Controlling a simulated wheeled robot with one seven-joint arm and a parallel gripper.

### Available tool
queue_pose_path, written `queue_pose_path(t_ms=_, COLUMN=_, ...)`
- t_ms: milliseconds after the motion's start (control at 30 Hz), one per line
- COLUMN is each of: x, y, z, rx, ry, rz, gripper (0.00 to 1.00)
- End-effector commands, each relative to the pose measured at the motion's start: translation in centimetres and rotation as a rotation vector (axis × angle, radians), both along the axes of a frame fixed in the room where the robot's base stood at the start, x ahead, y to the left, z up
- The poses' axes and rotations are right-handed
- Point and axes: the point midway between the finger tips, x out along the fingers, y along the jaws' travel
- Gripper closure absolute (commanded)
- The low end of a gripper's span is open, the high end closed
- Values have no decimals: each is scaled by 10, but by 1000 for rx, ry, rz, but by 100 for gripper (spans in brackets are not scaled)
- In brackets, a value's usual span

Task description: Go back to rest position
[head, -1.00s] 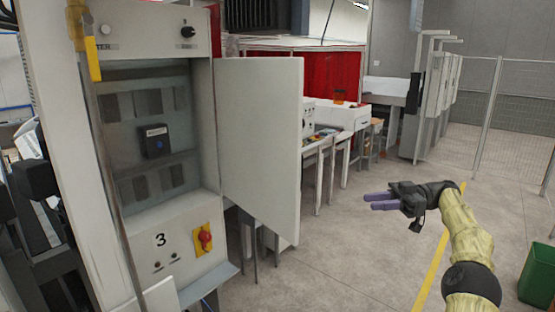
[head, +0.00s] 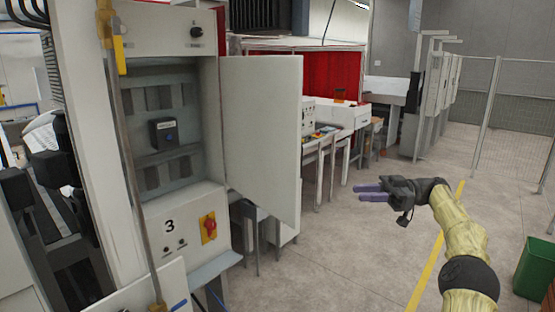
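My gripper (head: 368,193) shows at the right of the head view, at the end of my yellow-sleeved arm. Its two purple fingers point left and stand a little apart, with nothing between them. It is in free air over the floor, to the right of the open cabinet door (head: 262,135) and clear of it. The electrical cabinet (head: 207,120) at the left stands open, with a dark switch block (head: 164,134) inside. A red rotary switch (head: 209,227) on a yellow plate sits below, beside the number 3.
White machine benches (head: 345,114) and a red panel stand behind the door. A wire fence (head: 505,105) runs at the back right. A green bin (head: 534,268) stands at the lower right. The grey floor (head: 340,260) around a yellow line is clear.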

Motion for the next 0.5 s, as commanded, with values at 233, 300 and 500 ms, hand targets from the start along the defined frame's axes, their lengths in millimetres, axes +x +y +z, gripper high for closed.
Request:
queue_pose_path(t_ms=233, x=17, y=39, z=13, rx=81, ry=-40, rz=-63, gripper=71)
queue_pose_path(t_ms=300, x=23, y=54, z=17, rx=109, ry=-50, rz=-90, gripper=71)
queue_pose_path(t_ms=500, x=45, y=107, z=27, rx=195, ry=-66, rz=-226, gripper=71)
